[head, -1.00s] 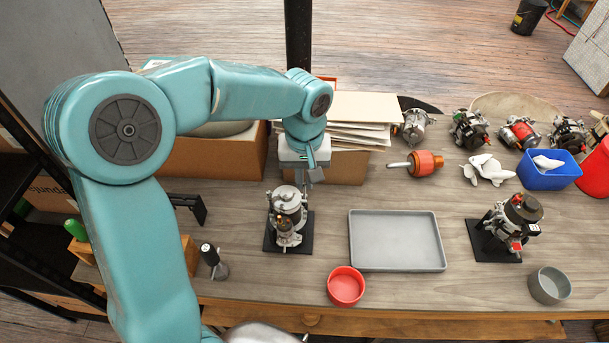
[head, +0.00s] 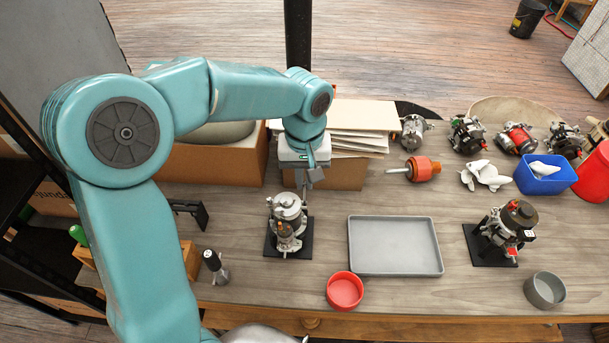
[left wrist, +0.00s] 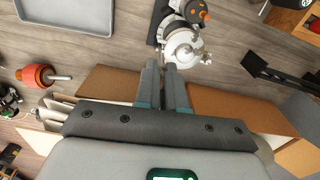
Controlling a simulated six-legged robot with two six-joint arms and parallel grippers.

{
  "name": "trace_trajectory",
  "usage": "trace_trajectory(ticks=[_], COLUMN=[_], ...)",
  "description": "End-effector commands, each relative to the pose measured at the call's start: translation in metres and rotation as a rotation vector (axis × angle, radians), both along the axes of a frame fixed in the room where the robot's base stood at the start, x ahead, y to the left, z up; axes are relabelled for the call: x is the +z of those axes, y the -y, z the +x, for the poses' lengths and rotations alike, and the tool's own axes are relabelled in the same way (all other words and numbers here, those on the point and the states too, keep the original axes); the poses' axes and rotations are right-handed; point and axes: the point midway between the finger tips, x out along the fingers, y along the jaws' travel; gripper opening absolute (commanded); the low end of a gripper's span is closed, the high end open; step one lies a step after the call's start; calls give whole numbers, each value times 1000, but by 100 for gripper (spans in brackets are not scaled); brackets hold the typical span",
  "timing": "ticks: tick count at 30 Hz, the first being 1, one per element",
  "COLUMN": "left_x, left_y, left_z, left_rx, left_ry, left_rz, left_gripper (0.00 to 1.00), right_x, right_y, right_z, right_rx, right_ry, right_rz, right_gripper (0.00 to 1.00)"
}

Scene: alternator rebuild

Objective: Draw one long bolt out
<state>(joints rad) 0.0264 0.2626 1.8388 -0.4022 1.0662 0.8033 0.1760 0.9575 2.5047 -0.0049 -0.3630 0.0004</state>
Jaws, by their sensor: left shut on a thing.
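An alternator (head: 288,212) with a silvery housing stands upright on a black stand (head: 302,245) left of the grey tray. It also shows in the left wrist view (left wrist: 184,46), just beyond my fingertips. My left gripper (head: 306,184) is over the alternator's back right edge, fingers pointing down. Its fingers, close together in the left wrist view (left wrist: 164,68), are shut on a long bolt, which is thin and mostly hidden between them. I cannot tell whether the bolt's lower end is clear of the housing. My right gripper is not in view.
An empty grey tray (head: 394,268) and a red bowl (head: 345,291) are right of the alternator. A second alternator (head: 508,228) and a grey cup (head: 545,290) stand farther right. Cardboard boxes with stacked sheets (head: 345,125) are close behind my gripper. A dark-handled tool (head: 212,259) stands at left.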

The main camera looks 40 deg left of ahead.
Motion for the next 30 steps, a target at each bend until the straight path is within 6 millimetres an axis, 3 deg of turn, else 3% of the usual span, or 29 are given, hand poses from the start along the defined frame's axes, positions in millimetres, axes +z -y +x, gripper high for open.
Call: trace_trajectory(ticks=[17, 30], left_x=[24, 26], left_y=[0, 0], left_z=[0, 0], left_rx=[0, 0], left_ry=[0, 0], left_rz=[0, 0], left_gripper=[0, 0], right_x=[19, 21], right_y=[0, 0], right_z=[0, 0], right_rx=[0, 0], right_ry=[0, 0], right_rz=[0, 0], right_gripper=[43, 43])
